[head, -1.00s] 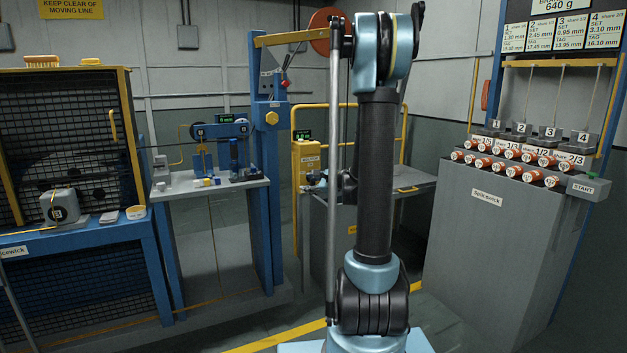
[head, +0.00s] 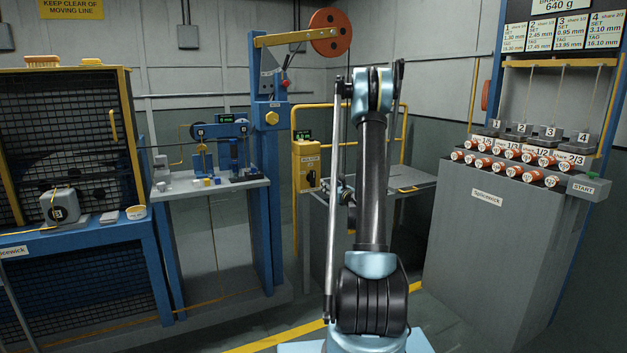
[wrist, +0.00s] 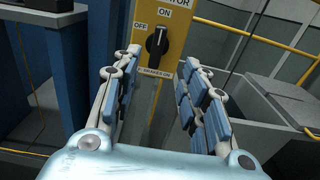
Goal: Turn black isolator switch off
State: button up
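The black isolator switch (wrist: 157,42) is a rotary knob on a yellow panel (wrist: 176,57) in the wrist view, with ON marked above it and OFF at its left. Its handle stands near upright, pointing up toward ON. The yellow isolator box (head: 306,180) also shows in the head view, left of my arm, with the dark knob (head: 311,178) on its front. My gripper (wrist: 160,72) is open and empty, its two blue-padded fingers spread either side below the knob, apart from it. In the head view my gripper is mostly hidden behind my arm.
A grey bin with a lid (wrist: 262,105) stands right of the panel, with yellow rails (wrist: 245,35) behind it. A blue post (head: 266,200) stands left of the isolator box. A grey console with red-and-white cylinders (head: 480,210) stands at the right. The space before the switch looks clear.

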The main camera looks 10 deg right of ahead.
aim_at(314, 175)
jog(key=x, duration=1.6)
grip_shut()
